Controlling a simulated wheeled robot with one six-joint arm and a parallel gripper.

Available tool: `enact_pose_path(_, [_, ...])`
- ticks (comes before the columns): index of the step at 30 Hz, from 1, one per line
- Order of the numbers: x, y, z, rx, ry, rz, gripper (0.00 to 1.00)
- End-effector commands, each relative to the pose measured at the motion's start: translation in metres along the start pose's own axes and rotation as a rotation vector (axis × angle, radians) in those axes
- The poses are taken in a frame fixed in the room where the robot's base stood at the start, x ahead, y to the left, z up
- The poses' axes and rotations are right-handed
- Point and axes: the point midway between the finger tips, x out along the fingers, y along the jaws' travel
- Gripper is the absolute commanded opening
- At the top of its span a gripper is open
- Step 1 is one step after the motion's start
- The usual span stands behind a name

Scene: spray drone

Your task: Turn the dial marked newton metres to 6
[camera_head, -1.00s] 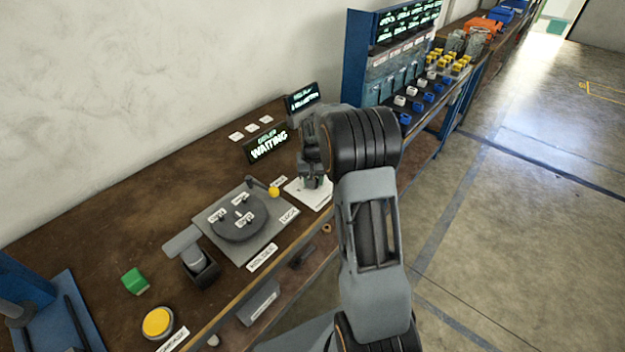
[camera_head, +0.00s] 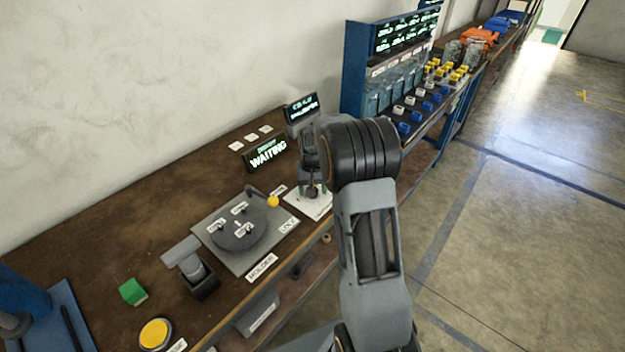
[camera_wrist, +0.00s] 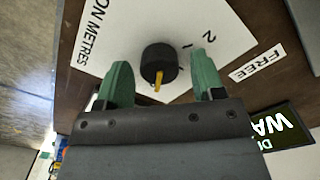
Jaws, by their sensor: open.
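The dial (camera_wrist: 159,62) is a black round knob with a yellow pointer, on a white plate (camera_wrist: 215,25) lettered "...ON METRES" with the numbers 1 and 2 visible. In the wrist view its pointer aims down toward my gripper's body; the number there is hidden. My gripper (camera_wrist: 163,80) is open, with one green finger on each side of the knob and visible gaps between. In the head view the plate (camera_head: 318,208) shows under my gripper (camera_head: 313,190), and my wrist covers part of it.
A grey holder plate (camera_head: 270,245) with a round disc and a yellow-knobbed lever stands left of the dial. A "WAITING" display (camera_head: 265,153) and a smaller screen (camera_head: 301,108) stand behind. A green block (camera_head: 132,291) and yellow button (camera_head: 155,334) lie front left.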

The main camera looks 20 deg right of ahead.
Motion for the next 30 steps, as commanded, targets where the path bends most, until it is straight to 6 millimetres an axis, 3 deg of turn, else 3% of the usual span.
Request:
enact_pose_path(18, [-0.11,0.001,0.0,0.001,0.003,0.0,0.62])
enact_pose_path(24, [-0.129,0.001,0.001,0.001,0.001,0.0,0.62])
enact_pose_path(30, [-0.135,0.001,0.001,0.001,-0.001,0.0,0.62])
